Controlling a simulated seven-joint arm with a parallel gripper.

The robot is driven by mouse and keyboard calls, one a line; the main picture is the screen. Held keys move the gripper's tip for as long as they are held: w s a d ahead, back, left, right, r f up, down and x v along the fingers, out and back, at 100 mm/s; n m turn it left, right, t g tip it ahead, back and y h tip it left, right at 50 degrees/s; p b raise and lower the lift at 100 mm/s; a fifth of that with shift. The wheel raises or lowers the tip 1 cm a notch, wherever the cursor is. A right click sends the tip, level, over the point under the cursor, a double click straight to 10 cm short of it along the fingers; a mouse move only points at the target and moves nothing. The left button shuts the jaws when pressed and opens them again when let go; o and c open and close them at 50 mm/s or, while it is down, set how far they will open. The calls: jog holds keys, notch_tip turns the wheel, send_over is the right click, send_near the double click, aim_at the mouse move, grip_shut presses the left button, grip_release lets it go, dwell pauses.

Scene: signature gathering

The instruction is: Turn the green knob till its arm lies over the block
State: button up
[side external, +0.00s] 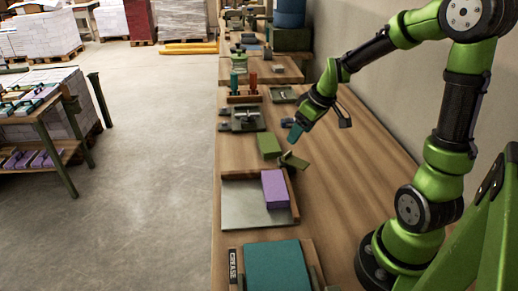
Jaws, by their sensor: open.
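An olive-green knob with a short bar-like arm (293,161) stands by the far right corner of a metal tray (238,207). The bar looks tilted and points to the right, clear of the block. A purple block (275,188) lies in the tray against its right rim, just nearer than the knob. My gripper (299,131) hangs above the table, a little beyond the knob and apart from it, pointing down and left. It is open and seems empty; its fingers are small and partly hidden by each other.
An olive slab (268,145) lies just left of the knob. A teal pad (272,265) is at the near end of the bench. A metal fixture (248,119) and a rack with coloured handles (243,96) stand beyond. The bench's right side is mostly clear, beside a wall.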

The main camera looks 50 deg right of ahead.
aim_at(287, 153)
jog(key=x, duration=0.9)
jog(key=shift+w+f, duration=0.1)
jog(key=shift+f, duration=0.1)
jog(key=shift+c, duration=0.4)
grip_shut()
